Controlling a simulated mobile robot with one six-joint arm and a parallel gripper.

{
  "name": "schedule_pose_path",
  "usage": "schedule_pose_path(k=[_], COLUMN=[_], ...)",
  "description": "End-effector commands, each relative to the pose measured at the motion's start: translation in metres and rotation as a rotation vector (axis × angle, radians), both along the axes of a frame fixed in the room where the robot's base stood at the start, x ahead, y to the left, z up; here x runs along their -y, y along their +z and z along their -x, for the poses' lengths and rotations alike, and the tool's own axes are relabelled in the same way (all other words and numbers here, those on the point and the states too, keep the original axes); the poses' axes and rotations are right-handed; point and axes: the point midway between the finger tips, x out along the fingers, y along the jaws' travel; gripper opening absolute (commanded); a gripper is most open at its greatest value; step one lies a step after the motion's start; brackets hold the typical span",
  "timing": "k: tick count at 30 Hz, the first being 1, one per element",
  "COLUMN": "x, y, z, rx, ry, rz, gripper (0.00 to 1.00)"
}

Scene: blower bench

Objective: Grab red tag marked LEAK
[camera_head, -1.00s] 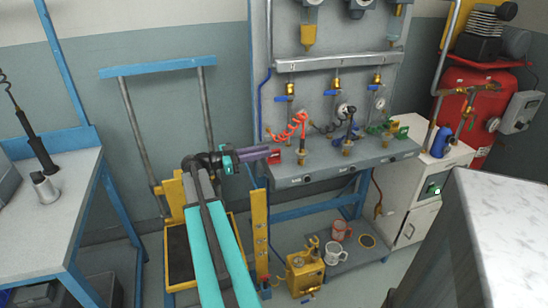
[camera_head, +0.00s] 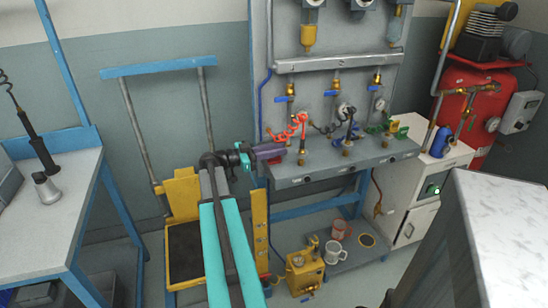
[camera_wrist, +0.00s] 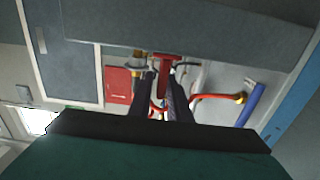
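In the wrist view, a red piece (camera_wrist: 167,64), which looks like the red tag, shows just beyond and between the dark fingers. Its LEAK lettering cannot be read. My gripper (camera_wrist: 161,82) has its two fingers apart, with a gap between them; no firm hold on the red piece shows. In the head view my gripper (camera_head: 282,150) points right at the left end of the grey bench shelf and covers the tag's place there.
A coiled red hose (camera_head: 294,130) stands close to the fingertips; it curves past them in the wrist view (camera_wrist: 215,98). Brass valves with blue handles (camera_head: 291,92) line the panel. A flat red rectangle (camera_wrist: 117,84) lies left of the fingers.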

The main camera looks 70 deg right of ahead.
Motion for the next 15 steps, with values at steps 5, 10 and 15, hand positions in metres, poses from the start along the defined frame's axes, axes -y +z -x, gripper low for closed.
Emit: schedule_pose_path(k=[5,10,15], x=[0.014,0.019,0.019], y=[0.001,0.000,0.000], z=[0.017,0.023,0.023], rx=[-0.001,-0.001,-0.001], ry=[-0.002,0.000,0.000], rz=[-0.001,-0.001,-0.001], gripper=[0.17,0.17,0.17])
